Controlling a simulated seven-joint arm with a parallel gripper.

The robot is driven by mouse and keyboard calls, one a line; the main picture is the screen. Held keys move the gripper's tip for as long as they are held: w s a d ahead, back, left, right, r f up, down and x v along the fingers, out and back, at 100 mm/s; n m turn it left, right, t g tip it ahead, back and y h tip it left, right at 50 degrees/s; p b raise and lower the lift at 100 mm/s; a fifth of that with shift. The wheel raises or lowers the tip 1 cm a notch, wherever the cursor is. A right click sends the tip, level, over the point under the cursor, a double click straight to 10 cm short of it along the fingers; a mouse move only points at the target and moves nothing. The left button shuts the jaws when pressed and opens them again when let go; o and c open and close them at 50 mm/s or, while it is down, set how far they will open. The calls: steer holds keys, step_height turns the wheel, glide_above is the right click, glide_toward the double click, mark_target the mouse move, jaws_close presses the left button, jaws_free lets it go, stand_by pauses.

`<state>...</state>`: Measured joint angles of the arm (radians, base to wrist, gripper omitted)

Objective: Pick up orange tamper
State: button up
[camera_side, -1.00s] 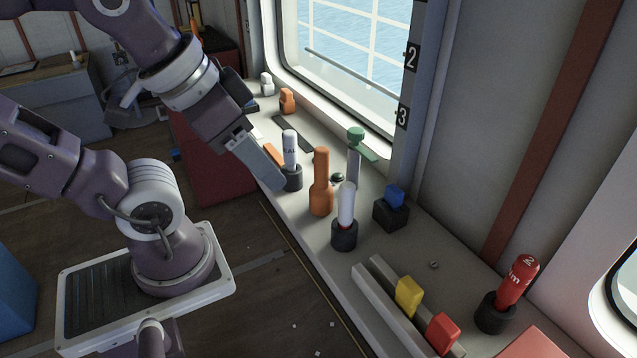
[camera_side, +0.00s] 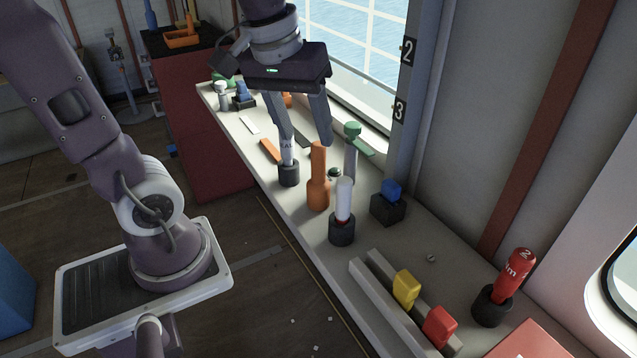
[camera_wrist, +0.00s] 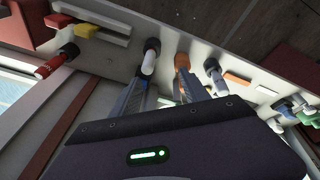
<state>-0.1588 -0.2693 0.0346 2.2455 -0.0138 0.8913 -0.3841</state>
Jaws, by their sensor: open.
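The orange tamper (camera_side: 318,190) stands upright on the grey counter, with a wide base and a narrower handle. It also shows in the wrist view (camera_wrist: 182,64), at the top between and beyond the finger tips. My gripper (camera_side: 308,142) is open and empty, fingers pointing down. In the side view its fingertips appear just above and behind the tamper's top, one on each side; I cannot tell the exact depth gap. The left finger partly covers a white cylinder in a black holder (camera_side: 289,174).
A white cylinder in a black holder (camera_side: 342,232) stands close in front of the tamper. A green-topped tool (camera_side: 352,150) stands behind it at right. A blue block in a black holder (camera_side: 388,205) is further right. Yellow (camera_side: 405,288) and red (camera_side: 439,327) blocks sit by grey rails.

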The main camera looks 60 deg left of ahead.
steer(key=w+a+f+n+g, duration=0.1)
steer(key=w+a+f+n, duration=0.2)
steer(key=w+a+n, duration=0.15)
steer(key=n+g, duration=0.2)
steer(key=n, duration=0.2)
glide_above(319, 166)
steer(key=w+a, duration=0.2)
steer(key=f, duration=0.6)
steer(key=shift+s+d, duration=0.2)
steer(key=f, duration=0.5)
steer(key=s+f, duration=0.1)
steer(key=f, duration=0.1)
steer(key=shift+d+f, duration=0.1)
steer(key=shift+f, duration=0.2)
steer(key=shift+w, duration=0.1)
jaws_close()
